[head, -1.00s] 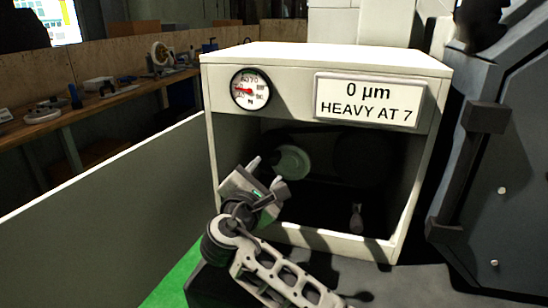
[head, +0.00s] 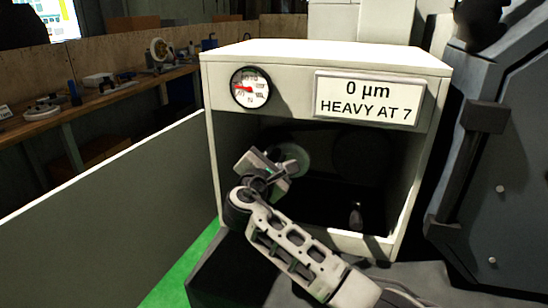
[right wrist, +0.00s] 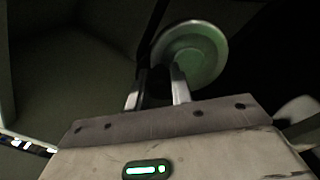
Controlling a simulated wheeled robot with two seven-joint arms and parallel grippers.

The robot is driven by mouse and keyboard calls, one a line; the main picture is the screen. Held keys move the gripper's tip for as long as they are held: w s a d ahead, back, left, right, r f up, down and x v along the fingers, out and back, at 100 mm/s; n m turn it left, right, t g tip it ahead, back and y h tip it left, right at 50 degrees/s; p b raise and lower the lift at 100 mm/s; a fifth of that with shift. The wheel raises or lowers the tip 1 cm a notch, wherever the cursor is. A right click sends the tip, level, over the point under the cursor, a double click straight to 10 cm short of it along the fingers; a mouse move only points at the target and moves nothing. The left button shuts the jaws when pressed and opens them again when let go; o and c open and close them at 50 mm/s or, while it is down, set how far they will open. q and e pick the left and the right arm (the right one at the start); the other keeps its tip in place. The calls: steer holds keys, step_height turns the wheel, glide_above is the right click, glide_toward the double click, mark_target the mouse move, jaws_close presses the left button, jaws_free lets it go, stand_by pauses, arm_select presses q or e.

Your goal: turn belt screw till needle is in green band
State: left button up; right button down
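A round dial gauge (head: 250,88) with a red needle is on the upper left front of a white open-fronted housing (head: 300,62). The needle points left; I cannot make out a green band. A pale round pulley (head: 300,158) stands inside, partly hidden by my right gripper (head: 284,166). A small knob-like part (head: 356,214), possibly the belt screw, sits low inside at the right. In the right wrist view, my right gripper (right wrist: 156,88) has its two fingers apart with nothing visibly between them, and the greenish pulley (right wrist: 190,55) lies beyond. My left gripper is not seen.
A sign (head: 368,98) on the housing reads "0 µm HEAVY AT 7". A grey panel (head: 110,205) stands to the left, and a dark machine door (head: 495,170) to the right. A bench (head: 110,95) with small parts is behind left. The housing's interior is dark.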

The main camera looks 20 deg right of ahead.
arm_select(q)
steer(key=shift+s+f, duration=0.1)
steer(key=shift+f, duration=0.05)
arm_select(e)
steer(key=shift+m, duration=0.3)
steer(key=shift+s+d+r+m+b, duration=0.1)
steer(key=shift+m+b, duration=0.3)
steer(key=shift+m, duration=0.2)
steer(key=m, duration=0.1)
steer(key=m+b, duration=0.1)
steer(key=m, duration=0.1)
steer(key=shift+s+d+r, duration=0.25)
steer(key=shift+d, duration=0.1)
arm_select(q)
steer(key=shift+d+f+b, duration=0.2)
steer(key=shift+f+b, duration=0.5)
steer(key=shift+b, duration=0.2)
arm_select(e)
steer(key=shift+s+d+r+m, duration=0.15)
steer(key=shift+d+m, duration=0.05)
steer(key=shift+m, duration=0.55)
steer(key=shift+s+d+r+m, duration=0.1)
steer(key=shift+d+m, duration=0.1)
steer(key=shift+m, duration=0.55)
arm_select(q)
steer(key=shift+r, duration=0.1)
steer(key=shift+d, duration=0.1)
